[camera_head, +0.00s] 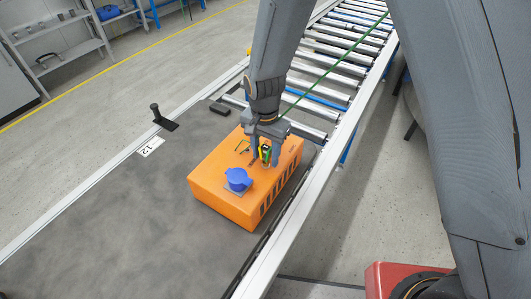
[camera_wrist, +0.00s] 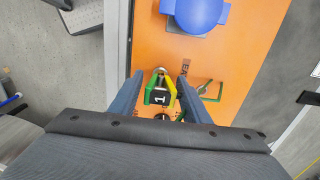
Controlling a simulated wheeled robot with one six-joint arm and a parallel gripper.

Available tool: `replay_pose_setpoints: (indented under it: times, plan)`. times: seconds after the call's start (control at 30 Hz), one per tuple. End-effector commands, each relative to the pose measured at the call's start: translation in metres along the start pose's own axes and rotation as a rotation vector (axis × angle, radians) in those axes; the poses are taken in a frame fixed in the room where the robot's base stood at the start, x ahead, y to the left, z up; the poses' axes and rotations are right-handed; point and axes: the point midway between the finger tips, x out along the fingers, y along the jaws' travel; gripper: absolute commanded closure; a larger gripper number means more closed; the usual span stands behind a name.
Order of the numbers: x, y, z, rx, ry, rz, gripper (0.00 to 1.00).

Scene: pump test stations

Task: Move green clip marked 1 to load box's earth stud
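The green clip (camera_head: 265,152), with green and yellow sides and a black block marked 1 (camera_wrist: 160,97), stands between my fingers above the box. My gripper (camera_head: 264,150) points down, its fingers against both sides of the clip in the wrist view (camera_wrist: 160,80). A small metal stud (camera_wrist: 160,71) shows at the clip's far end beside dark lettering. I cannot tell whether the clip's jaws grip it.
A blue round cap (camera_head: 238,179) sits on the box near the clip. A thin green bracket-like piece (camera_wrist: 212,91) lies beside the clip. A green cable (camera_head: 335,67) runs over the roller conveyor (camera_head: 325,75). A black handle (camera_head: 160,118) stands by the bench's left rail.

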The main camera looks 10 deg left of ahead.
Motion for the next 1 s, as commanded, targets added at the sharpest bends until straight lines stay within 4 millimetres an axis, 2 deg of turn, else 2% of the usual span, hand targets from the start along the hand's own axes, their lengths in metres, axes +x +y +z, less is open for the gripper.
replay_pose_setpoints:
  times: [0.3,0.43,0.8,1.0]
  plan:
    - [0.000,0.000,0.000,0.000,0.000,0.000,0.48]
    - [-0.006,0.000,0.000,0.000,0.000,-0.001,0.48]
    - [-0.057,-0.001,0.000,0.000,0.001,-0.002,0.48]
    - [-0.075,-0.001,0.000,0.000,0.001,-0.001,0.48]
